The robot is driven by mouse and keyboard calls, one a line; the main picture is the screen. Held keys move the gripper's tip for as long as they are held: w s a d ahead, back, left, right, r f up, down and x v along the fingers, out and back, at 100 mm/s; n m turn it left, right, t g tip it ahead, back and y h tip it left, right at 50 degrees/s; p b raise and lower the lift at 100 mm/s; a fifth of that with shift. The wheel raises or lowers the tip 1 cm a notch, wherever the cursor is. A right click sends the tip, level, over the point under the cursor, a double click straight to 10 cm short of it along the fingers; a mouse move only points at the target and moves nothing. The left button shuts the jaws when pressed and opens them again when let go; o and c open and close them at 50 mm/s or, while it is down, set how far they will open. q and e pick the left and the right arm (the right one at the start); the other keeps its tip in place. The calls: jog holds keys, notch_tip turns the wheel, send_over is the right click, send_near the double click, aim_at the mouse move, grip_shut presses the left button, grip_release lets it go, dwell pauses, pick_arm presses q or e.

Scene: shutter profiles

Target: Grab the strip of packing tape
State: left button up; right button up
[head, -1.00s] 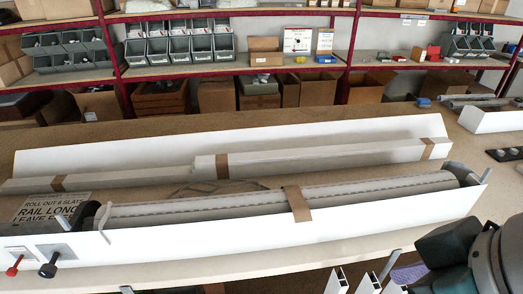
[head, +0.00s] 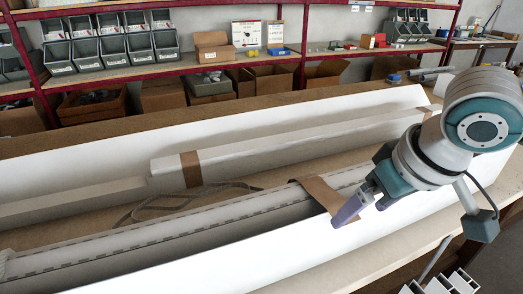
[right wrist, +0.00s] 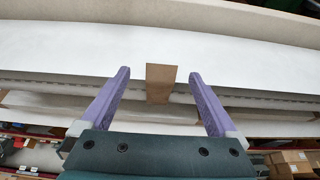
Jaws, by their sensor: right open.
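The strip of packing tape (head: 318,192) is a brown band lying across the grey slatted shutter profile (head: 200,222) and over the top edge of the white front panel (head: 240,255). My right gripper (head: 362,208) has purple fingers and is beside the tape's lower right end in the head view, partly in front of it. In the right wrist view the tape (right wrist: 161,84) shows between the two spread, empty fingers (right wrist: 160,74). I cannot tell whether the fingers touch it. My left gripper is not in view.
A long pale carton (head: 290,143) with brown tape bands lies behind the profile, before a white back panel (head: 90,158). A loose cord (head: 170,195) lies between them. Shelves with grey bins (head: 110,40) and cardboard boxes stand behind. The bench (head: 330,270) is clear in front.

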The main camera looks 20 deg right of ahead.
aim_at(350, 223)
jog(key=shift+x, duration=2.75)
jog(key=shift+s+a, duration=0.1)
jog(key=shift+s, duration=0.05)
jog(key=shift+c, duration=0.2)
jog(key=c, duration=1.4)
